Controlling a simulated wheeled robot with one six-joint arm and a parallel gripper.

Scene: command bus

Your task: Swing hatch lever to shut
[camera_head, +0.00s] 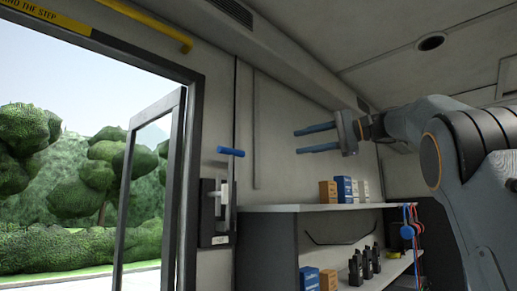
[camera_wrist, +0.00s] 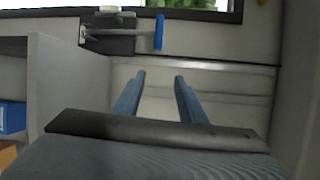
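The hatch lever (camera_head: 231,152) has a blue crossbar on an upright metal rod, rising from a dark mount (camera_head: 214,212) on the wall beside the opening. In the wrist view the lever's blue bar (camera_wrist: 159,32) shows near the top, beyond the fingertips. My gripper (camera_head: 297,142) is at the right of the lever in the head view, with two blue fingers pointing left. It is open and empty, apart from the lever; in the wrist view the gap between the fingertips (camera_wrist: 160,76) is clear. A dark-framed glazed panel (camera_head: 178,190) stands ajar at the opening.
A shelf unit (camera_head: 310,208) with small boxes (camera_head: 344,189) on top stands below my gripper. Black handheld devices (camera_head: 366,264) and blue and red hanging items (camera_head: 408,232) are lower. A yellow rail (camera_head: 150,24) is above the opening. The air between gripper and lever looks free.

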